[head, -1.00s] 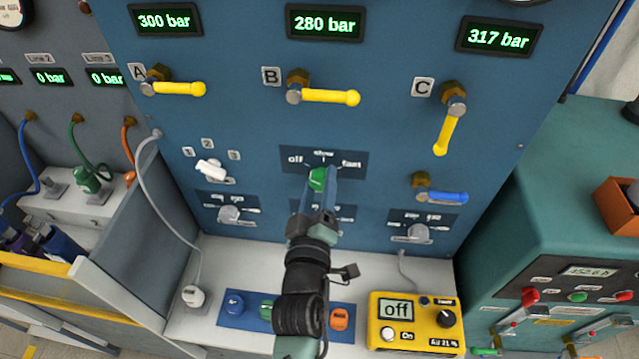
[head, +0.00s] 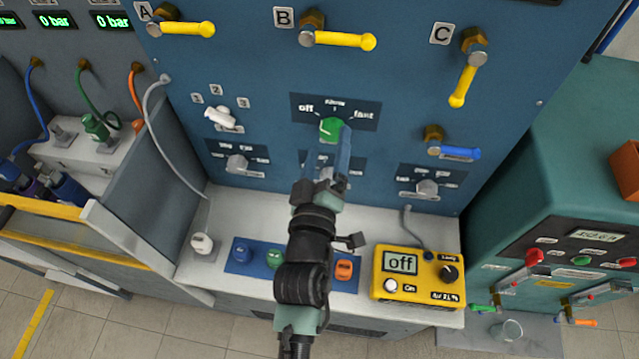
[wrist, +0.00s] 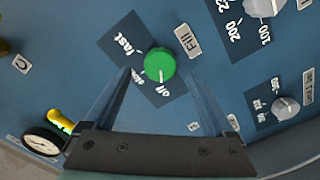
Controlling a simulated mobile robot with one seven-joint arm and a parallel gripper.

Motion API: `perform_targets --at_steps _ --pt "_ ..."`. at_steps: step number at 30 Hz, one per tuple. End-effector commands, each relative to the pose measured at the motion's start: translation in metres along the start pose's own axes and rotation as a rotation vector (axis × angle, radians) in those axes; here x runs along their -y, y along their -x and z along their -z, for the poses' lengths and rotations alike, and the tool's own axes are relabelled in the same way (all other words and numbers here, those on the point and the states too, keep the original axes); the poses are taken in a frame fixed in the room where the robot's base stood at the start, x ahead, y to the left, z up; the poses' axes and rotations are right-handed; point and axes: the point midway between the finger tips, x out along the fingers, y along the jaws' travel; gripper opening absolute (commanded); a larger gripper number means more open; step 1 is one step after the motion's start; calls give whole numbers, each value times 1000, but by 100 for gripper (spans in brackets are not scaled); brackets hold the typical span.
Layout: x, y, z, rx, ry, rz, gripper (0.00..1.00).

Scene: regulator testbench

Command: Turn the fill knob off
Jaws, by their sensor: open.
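The green fill knob (head: 331,129) is on the blue panel, below its off, slow and fast labels. In the wrist view the knob (wrist: 160,62) sits beside the "Fill" tag (wrist: 188,41), and its white mark is on the side towards the word "off". My gripper (head: 332,143) is open in front of the knob, with one finger overlapping its right edge in the head view. In the wrist view the fingertips (wrist: 155,71) lie on either side of the knob.
Yellow lever valves B (head: 340,40) and C (head: 463,85) are above, and a blue lever (head: 455,152) is to the right. A white selector (head: 220,117) is to the left. A yellow analyzer (head: 418,275) reading "off" stands on the white ledge below.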

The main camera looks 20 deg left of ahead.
Motion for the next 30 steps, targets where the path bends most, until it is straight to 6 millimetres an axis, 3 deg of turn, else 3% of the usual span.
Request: perform_targets --at_steps 9,15,30 --pt "3 62 -2 2 1 2 89" --pt "2 88 -2 1 1 2 89" --pt "0 98 0 0 1 0 89"
